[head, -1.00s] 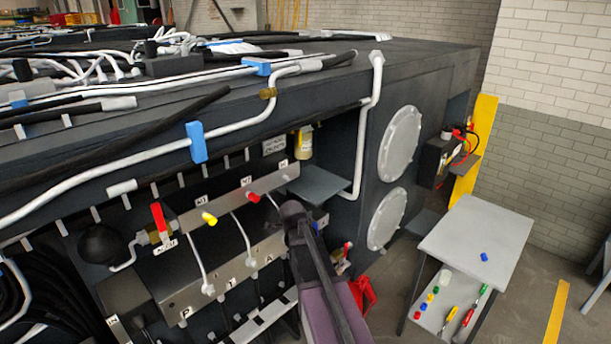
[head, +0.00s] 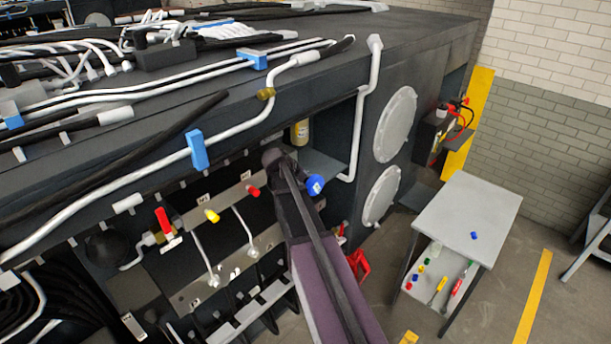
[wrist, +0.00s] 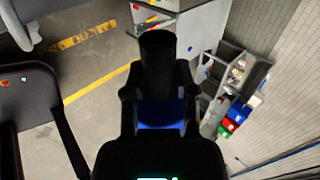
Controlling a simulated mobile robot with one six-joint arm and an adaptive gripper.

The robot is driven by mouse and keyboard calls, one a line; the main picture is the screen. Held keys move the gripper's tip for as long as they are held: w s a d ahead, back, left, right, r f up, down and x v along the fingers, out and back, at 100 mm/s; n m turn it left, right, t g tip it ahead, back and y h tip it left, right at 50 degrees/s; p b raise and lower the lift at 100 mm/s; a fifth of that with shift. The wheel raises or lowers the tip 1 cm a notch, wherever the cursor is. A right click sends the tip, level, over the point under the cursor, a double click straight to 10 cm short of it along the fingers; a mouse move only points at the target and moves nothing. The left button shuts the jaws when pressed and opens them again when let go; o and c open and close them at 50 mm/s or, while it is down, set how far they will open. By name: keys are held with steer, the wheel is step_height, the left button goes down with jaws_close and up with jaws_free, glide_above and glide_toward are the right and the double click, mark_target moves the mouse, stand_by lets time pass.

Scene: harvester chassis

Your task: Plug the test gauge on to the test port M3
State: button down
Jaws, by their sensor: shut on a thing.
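The test gauge (head: 315,185), blue with a pale face, shows at the end of my arm in the head view. In the wrist view its blue part (wrist: 160,112) sits between the fingers of my gripper (wrist: 158,78), which is shut on it. A dark cylinder (wrist: 157,45) stands up between the fingers, in line with the blue part. The grey port rail (head: 232,202) carries a yellow cap (head: 211,216) and a red cap (head: 253,190). The rail's right end, where M3 would be, is hidden behind my arm.
A grey shelf (head: 325,164) and a white pipe (head: 361,120) lie just right of my arm's end. A red-handled valve (head: 164,222) is left of the rail. A grey table (head: 465,212) with small parts stands at right. The floor around it is partly clear.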

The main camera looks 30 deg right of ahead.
stand_by(0.4)
steer(key=shift+w+a, duration=0.25)
steer(key=shift+w, duration=0.35)
steer(key=shift+w+a, duration=0.2)
steer(key=shift+w, duration=0.45)
steer(key=shift+w+a, duration=0.25)
steer(key=shift+w, duration=0.35)
steer(key=shift+w+a, duration=0.2)
steer(key=shift+w, duration=0.4)
steer(key=shift+w+a, duration=0.2)
steer(key=shift+w, duration=0.4)
stand_by(1.2)
steer(key=shift+c, duration=1.6)
jaws_free()
